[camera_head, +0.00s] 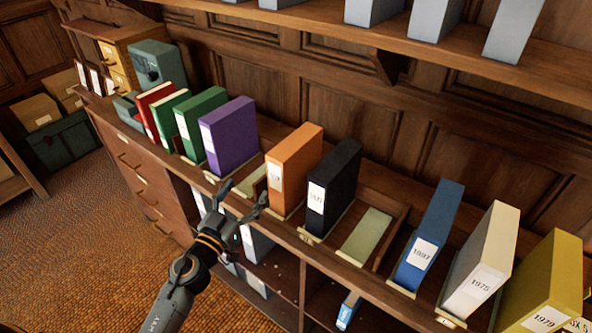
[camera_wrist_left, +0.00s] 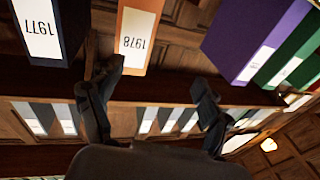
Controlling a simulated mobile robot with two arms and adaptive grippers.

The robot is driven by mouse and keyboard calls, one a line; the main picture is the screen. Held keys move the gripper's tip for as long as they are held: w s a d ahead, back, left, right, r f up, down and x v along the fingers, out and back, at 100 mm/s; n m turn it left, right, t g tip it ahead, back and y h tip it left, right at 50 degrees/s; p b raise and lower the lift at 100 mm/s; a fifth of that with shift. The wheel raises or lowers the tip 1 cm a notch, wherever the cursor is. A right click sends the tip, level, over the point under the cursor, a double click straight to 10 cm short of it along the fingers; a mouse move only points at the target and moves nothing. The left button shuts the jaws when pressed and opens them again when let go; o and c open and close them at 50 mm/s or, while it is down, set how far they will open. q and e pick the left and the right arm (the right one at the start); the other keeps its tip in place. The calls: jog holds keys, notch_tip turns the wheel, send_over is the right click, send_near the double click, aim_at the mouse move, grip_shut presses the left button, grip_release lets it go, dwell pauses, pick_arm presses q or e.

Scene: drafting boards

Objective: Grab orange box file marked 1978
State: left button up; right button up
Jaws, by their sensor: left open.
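The orange box file (camera_head: 294,165) stands upright on the wooden shelf, between the purple file and the dark 1977 file. In the left wrist view the orange file (camera_wrist_left: 137,36) shows its white label reading 1978, upside down. My left gripper (camera_head: 245,196) is open and empty, in front of the shelf edge, just left of and below the orange file. In the left wrist view the open fingers (camera_wrist_left: 152,95) reach up, one close below the orange file and the other under the gap beside the purple file. My right gripper is not in view.
The dark 1977 file (camera_head: 334,187) stands right of the orange one, the purple file (camera_head: 229,137) to its left across a gap. Blue 1997 (camera_head: 430,235), cream 1975 (camera_head: 484,262) and yellow 1979 (camera_head: 545,285) files stand farther right. More files fill the lower shelf.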

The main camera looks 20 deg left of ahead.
aim_at(275, 185)
pick_arm(q)
jog(key=w+d+f+h, duration=0.1)
jog(key=w, duration=0.1)
jog(key=w+d+f+m+g+h, duration=0.1)
jog(key=w+d, duration=0.1)
jog(key=w, duration=0.1)
jog(key=w+d+f+m+h, duration=0.1)
jog(key=w+d, duration=0.1)
jog(key=w, duration=0.1)
jog(key=shift+d+g, duration=0.1)
jog(key=shift+g, duration=0.3)
jog(key=shift+w+d+r, duration=0.1)
jog(key=shift+w+d, duration=0.05)
jog(key=shift+w, duration=0.25)
jog(key=shift+w+d+r, duration=0.1)
jog(key=shift+w, duration=0.3)
jog(key=x, duration=0.4)
jog(key=shift+w+d+r, duration=0.1)
jog(key=shift+w+d, duration=0.05)
jog(key=shift+w, duration=0.05)
jog(key=shift+s, duration=0.1)
jog(key=c, duration=0.3)
grip_shut()
jog(key=shift+r, duration=0.2)
